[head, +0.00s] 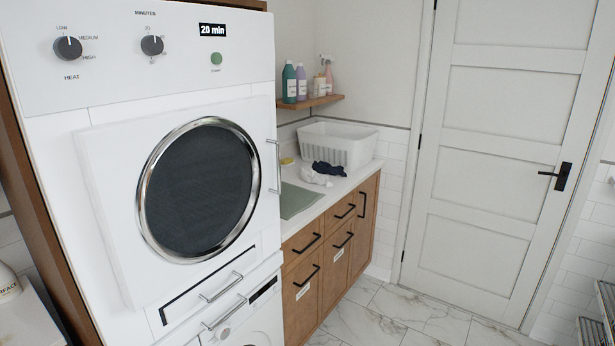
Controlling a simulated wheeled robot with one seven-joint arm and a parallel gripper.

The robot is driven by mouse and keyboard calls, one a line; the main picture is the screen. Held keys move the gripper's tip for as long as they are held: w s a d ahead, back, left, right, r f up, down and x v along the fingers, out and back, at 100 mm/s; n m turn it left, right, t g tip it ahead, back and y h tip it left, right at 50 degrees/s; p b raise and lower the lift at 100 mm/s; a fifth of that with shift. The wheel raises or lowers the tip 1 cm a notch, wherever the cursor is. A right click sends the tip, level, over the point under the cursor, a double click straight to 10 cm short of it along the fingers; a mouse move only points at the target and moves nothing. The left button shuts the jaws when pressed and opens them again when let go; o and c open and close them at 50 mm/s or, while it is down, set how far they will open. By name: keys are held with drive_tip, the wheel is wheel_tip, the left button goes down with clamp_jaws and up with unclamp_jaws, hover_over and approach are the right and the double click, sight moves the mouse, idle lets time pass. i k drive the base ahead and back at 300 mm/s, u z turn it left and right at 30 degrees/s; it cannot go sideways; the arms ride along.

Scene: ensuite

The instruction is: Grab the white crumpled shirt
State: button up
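A white crumpled shirt (314,177) lies on the white countertop (336,190), in front of a white laundry basket. A dark crumpled cloth (329,168) lies right against it, on its right side. My gripper is not in view, so I cannot see whether it is open or shut.
The white basket (338,146) stands at the counter's back. A green mat (296,200) lies nearer, and a yellow item (287,161) sits by the wall. A tall white dryer (130,200) fills the left. A shelf (322,102) holds several bottles. The marble floor (400,315) before the closed door (480,150) is clear.

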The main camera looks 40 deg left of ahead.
sight(308, 175)
drive_tip(key=u, duration=0.55)
drive_tip(key=i, duration=0.8)
drive_tip(key=u, duration=1)
drive_tip(key=i, duration=0.25)
drive_tip(key=u, duration=0.25)
drive_tip(key=k, duration=1.3)
drive_tip(key=z, duration=0.6)
drive_tip(key=i, duration=1.2)
drive_tip(key=z, duration=0.35)
drive_tip(key=i, duration=1.05)
drive_tip(key=u, duration=0.85)
drive_tip(key=i, duration=0.7)
drive_tip(key=u, duration=1.1)
drive_tip(key=i, duration=0.45)
drive_tip(key=u, duration=0.5)
